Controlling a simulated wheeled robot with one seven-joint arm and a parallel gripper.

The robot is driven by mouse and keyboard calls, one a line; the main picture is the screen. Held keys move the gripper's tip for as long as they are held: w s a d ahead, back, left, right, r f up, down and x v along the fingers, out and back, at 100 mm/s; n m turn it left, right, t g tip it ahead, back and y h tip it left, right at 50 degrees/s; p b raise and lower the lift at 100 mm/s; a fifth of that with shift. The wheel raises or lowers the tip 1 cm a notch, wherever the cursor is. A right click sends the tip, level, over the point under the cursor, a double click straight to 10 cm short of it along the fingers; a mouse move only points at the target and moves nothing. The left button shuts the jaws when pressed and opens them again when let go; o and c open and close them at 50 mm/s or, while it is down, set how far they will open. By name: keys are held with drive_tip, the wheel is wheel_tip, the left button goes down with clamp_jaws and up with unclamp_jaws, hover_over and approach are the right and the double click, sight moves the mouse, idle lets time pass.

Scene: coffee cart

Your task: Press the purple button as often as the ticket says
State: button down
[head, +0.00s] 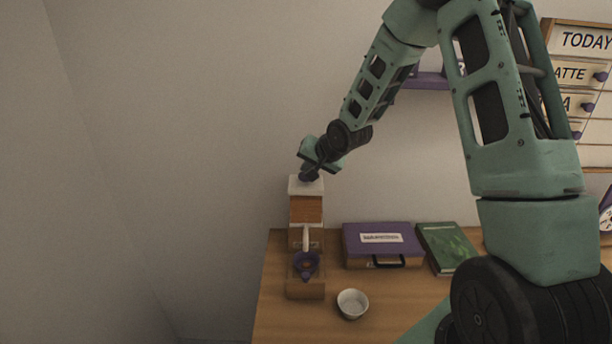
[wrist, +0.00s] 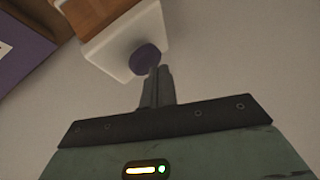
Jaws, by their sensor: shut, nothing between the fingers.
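The purple button (wrist: 146,58) is a round knob on the white top of the wooden machine (head: 306,209). In the wrist view the white top (wrist: 117,42) shows around it. My gripper (wrist: 155,80) is shut and empty, with its fingertips right at the edge of the button; I cannot tell whether they touch it. In the head view my gripper (head: 306,176) is over the machine's top and hides most of the button. I cannot make out a ticket with a readable number.
A purple funnel-like cup (head: 306,262) sits low at the machine's front. A white bowl (head: 352,303), a purple-lidded case (head: 379,240) and a green book (head: 446,246) are on the wooden counter (head: 277,322). A menu board (head: 581,84) hangs at the right.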

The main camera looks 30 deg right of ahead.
drive_tip(key=shift+f+b, duration=0.55)
drive_tip(key=shift+f, duration=0.3)
idle(0.5)
idle(0.3)
drive_tip(key=shift+r+p, duration=1.15)
drive_tip(key=shift+r, duration=0.1)
wheel_tip(320, 180, up, 5)
drive_tip(key=p, duration=0.4)
drive_tip(key=shift+r+p, duration=0.1)
drive_tip(key=shift+p, duration=0.2)
idle(1.8)
